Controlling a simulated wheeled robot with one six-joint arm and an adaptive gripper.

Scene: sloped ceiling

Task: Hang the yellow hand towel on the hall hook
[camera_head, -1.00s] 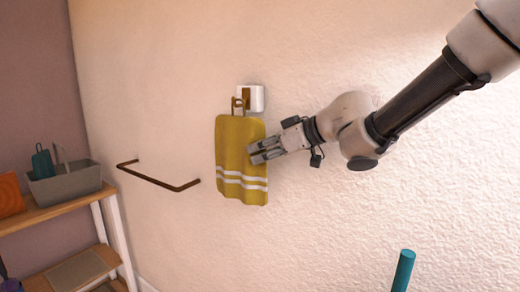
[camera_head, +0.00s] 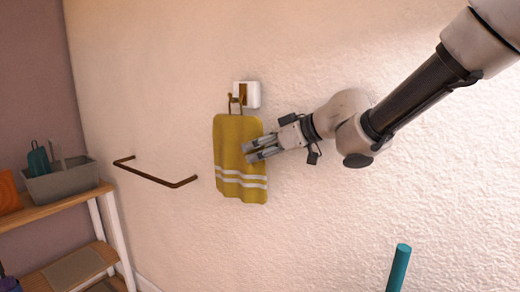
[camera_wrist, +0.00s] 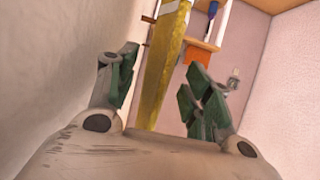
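The yellow hand towel (camera_head: 236,160), with white stripes near its bottom, hangs upright against the wall. Its brown loop (camera_head: 234,103) is beside or over the brown hall hook (camera_head: 242,94) on a white plate; I cannot tell whether the loop is caught. My gripper (camera_head: 248,152) is at the towel's right side, its fingertips in front of the cloth. In the wrist view my gripper (camera_wrist: 163,62) has its fingers apart, and the towel (camera_wrist: 161,75) shows edge-on in the gap between them, with no finger visibly pressing on it. The hook is not clear there.
A brown towel bar (camera_head: 155,178) sticks out from the wall left of the towel. A wooden shelf (camera_head: 60,208) with a grey bin (camera_head: 62,182) stands at far left. A teal rod (camera_head: 399,268) rises at lower right. The wall around the towel is otherwise clear.

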